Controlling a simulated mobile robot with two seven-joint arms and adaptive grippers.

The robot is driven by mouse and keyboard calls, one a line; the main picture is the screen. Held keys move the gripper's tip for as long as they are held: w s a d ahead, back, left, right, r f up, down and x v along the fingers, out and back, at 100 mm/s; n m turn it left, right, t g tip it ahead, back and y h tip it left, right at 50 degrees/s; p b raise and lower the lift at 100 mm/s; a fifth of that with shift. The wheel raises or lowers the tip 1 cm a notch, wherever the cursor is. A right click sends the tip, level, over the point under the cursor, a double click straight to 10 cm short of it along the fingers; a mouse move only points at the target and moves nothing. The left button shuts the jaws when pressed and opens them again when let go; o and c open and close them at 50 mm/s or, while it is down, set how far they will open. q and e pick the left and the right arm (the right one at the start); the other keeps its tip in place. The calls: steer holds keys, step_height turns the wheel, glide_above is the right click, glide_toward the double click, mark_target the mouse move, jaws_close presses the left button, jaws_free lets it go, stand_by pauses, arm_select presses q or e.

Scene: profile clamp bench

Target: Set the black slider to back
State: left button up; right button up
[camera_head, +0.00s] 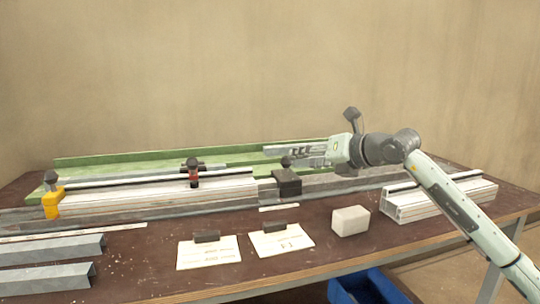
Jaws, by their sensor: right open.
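The black slider (288,184) is a dark block with a round knob on top. It sits at the right end of the long pale aluminium profile in the middle of the bench. My right gripper (290,153) comes in from the right, open, with its fingers pointing left. In the picture, the fingers lie at and just above the slider's knob. I cannot tell whether they touch it or are around it. My left gripper is not in view.
A red slider (193,175) and a yellow slider (53,203) stand farther left along the clamp. A white block (350,220), two paper cards, grey channels (50,250) and a short profile (440,198) lie on the bench. A blue bin (370,288) is below.

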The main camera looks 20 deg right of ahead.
mark_target(287, 160)
steer(key=p+x, duration=0.1)
steer(key=x, duration=0.6)
steer(key=shift+w+r, duration=0.1)
steer(key=shift+r, duration=0.05)
steer(key=shift+w+a, duration=0.25)
steer(key=shift+w, duration=0.15)
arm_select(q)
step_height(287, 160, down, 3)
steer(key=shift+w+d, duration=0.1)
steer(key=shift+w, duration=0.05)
arm_select(e)
steer(key=shift+c, duration=0.5)
jaws_close()
